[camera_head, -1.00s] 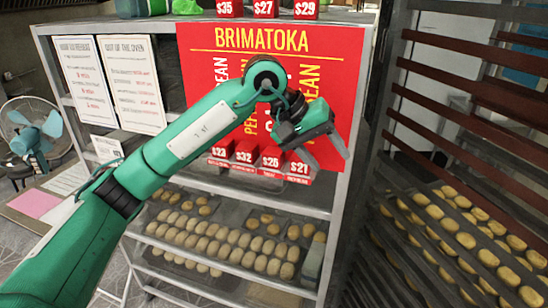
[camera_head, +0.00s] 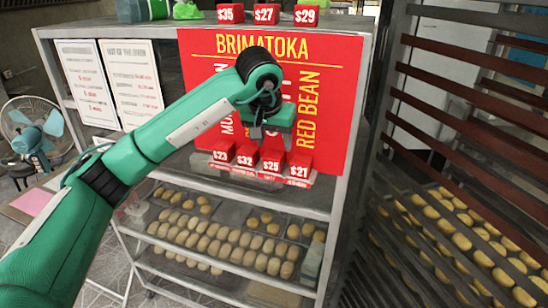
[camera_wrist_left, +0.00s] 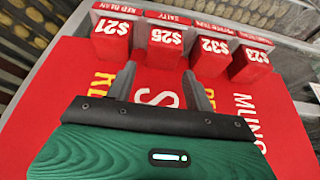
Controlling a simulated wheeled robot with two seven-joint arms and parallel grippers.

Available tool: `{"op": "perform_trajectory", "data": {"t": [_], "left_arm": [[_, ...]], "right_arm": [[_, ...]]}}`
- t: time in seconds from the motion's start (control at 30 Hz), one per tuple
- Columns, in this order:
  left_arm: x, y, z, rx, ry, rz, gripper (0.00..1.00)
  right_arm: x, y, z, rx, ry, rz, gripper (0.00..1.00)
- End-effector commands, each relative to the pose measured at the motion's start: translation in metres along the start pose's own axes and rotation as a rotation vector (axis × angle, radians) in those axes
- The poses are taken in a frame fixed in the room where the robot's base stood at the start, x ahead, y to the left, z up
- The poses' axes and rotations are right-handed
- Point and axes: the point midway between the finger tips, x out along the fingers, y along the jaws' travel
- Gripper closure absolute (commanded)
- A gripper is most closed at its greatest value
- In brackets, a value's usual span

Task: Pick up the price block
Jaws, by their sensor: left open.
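Red price blocks stand in a row at the foot of the red sign: $23 (camera_head: 222,152), $32 (camera_head: 246,154), $25 (camera_head: 272,160) and $21 (camera_head: 299,165). My left gripper (camera_head: 271,137) hangs in front of the sign, just above the $32 and $25 blocks. In the left wrist view, its open, empty fingers (camera_wrist_left: 159,82) point at the $25 block (camera_wrist_left: 165,45), which lies just beyond the tips. The $21 block (camera_wrist_left: 111,40) and $32 block (camera_wrist_left: 211,57) stand on either side. My right gripper is out of view.
More price blocks, including $27 (camera_head: 266,14), sit on the top shelf. The red sign (camera_head: 335,90) stands close behind my gripper. Trays of buns (camera_head: 225,240) fill the shelves below. A slatted rack (camera_head: 470,120) stands at the right.

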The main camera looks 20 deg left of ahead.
Motion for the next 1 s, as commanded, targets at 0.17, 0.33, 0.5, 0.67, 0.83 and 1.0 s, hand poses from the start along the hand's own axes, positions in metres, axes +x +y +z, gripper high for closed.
{"op": "perform_trajectory", "data": {"t": [0.17,0.33,0.5,0.67,0.83,1.0], "left_arm": [[0.006,0.0,0.001,0.0,-0.001,0.0,0.47],[0.022,-0.002,0.004,0.0,-0.004,0.001,0.47],[0.042,-0.003,0.005,-0.001,-0.003,0.001,0.47],[0.054,-0.003,0.006,0.0,0.0,0.001,0.47],[0.056,-0.003,0.006,0.0,0.001,0.001,0.47],[0.055,-0.003,0.006,0.0,0.001,0.001,0.65]], "right_arm": [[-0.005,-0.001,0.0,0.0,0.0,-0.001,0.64],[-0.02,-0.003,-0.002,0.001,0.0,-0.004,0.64],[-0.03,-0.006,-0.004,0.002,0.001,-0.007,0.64],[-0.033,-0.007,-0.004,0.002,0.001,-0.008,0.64],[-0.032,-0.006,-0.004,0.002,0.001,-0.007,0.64],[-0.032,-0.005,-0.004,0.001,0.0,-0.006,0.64]]}}
